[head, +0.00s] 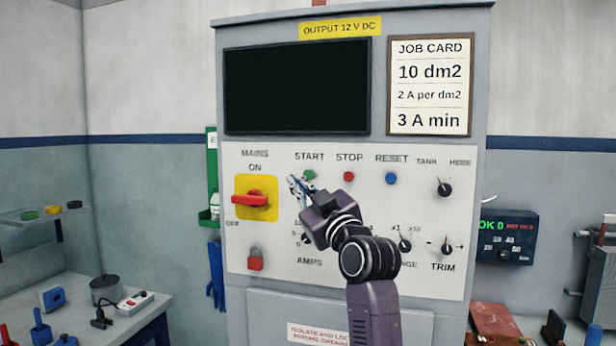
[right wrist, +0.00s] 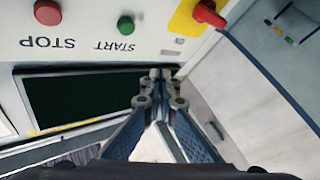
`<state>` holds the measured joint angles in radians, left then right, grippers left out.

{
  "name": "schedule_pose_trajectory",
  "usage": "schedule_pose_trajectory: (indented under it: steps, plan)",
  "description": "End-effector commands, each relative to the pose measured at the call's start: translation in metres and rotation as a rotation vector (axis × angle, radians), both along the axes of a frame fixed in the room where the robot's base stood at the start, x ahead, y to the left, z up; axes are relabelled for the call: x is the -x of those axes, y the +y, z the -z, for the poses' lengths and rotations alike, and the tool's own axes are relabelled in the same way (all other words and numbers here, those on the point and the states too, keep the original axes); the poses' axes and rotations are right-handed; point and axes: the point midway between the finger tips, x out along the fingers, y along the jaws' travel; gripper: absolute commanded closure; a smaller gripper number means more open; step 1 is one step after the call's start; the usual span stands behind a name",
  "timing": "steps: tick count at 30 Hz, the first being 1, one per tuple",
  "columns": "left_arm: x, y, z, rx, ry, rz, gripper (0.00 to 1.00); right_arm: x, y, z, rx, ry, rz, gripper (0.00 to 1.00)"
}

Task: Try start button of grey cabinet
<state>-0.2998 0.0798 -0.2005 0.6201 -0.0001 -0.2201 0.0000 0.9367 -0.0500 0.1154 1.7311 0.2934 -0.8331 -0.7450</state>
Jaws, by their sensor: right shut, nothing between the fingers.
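The grey cabinet (head: 478,200) stands in front of me with a pale control panel. Its green start button (head: 309,175) sits under the START label, left of the red stop button (head: 348,176). In the right wrist view the panel is upside down, with the start button (right wrist: 125,26) and stop button (right wrist: 47,12) at the upper left. My right gripper (head: 297,184) is shut and empty just left of and below the start button in the head view. In the right wrist view its tips (right wrist: 160,75) show apart from the button. My left gripper is out of view.
The mains switch (head: 249,198), red on yellow, is close left of the gripper. The screen (head: 297,87) is dark. A cluttered bench (head: 150,312) stands left.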

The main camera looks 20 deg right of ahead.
Motion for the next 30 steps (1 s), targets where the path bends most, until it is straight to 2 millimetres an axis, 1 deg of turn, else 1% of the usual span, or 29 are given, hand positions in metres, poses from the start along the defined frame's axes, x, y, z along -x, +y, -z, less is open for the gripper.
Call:
schedule_pose_trajectory:
  steps: [3, 9, 15, 21, 30]
  plan:
    - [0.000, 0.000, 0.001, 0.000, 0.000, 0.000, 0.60, -0.014, -0.011, 0.000, -0.001, 0.002, 0.001, 1.00]
    - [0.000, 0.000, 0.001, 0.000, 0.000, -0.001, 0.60, -0.037, -0.027, 0.000, -0.002, 0.002, 0.001, 1.00]
    - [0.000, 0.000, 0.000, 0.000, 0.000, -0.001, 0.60, -0.053, -0.036, 0.000, 0.002, 0.001, 0.001, 1.00]
    - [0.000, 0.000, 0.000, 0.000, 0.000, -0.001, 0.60, -0.058, -0.040, 0.000, 0.000, 0.000, 0.001, 1.00]
    - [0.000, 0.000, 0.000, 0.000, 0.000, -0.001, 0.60, -0.058, -0.040, 0.000, 0.000, 0.000, 0.001, 1.00]
